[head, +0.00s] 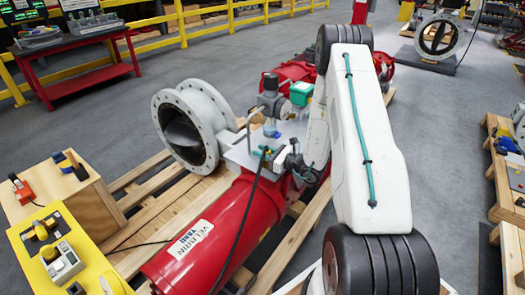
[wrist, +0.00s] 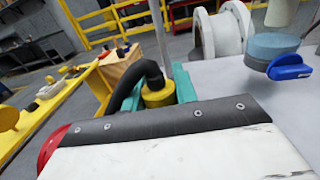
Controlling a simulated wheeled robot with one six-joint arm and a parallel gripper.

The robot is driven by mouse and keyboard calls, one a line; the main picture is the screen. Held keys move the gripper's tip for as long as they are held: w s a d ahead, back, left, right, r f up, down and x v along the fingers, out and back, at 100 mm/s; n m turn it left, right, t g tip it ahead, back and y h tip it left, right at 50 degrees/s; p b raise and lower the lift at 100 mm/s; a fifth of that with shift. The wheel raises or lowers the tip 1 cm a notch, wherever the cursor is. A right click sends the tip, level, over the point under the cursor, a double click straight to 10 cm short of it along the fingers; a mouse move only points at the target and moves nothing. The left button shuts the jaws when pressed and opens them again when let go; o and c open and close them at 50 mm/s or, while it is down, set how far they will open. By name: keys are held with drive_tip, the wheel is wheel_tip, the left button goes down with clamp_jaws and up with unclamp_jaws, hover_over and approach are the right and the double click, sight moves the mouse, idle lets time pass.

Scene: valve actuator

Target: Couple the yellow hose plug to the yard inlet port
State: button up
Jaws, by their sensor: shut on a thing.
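The yellow hose plug (wrist: 157,95) sits between the teal fingers of my gripper (wrist: 156,86) in the wrist view, and the gripper is shut on it. A black hose (wrist: 125,92) bends out of the plug to the left and down. In the head view my gripper (head: 277,160) is above the red actuator cylinder (head: 205,235), beside the grey plate; the plug is hardly visible there. The hose (head: 236,238) trails down across the cylinder. I cannot pick out the yard inlet port for certain in either view.
A blue-handled fitting (wrist: 290,72) stands at the right in the wrist view. A grey flanged valve (head: 192,125) stands left of the grey plate, with a grey regulator (head: 271,98) above the plate. A yellow bench (head: 100,262) is at lower left. Open floor lies behind.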

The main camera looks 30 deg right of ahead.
drive_tip(key=shift+f, duration=0.2)
drive_tip(key=o, duration=1.1)
drive_tip(key=shift+o, duration=0.2)
drive_tip(key=v, duration=0.7)
drive_tip(key=shift+s+d, duration=0.15)
drive_tip(key=shift+s, duration=0.2)
drive_tip(key=shift+f, duration=0.1)
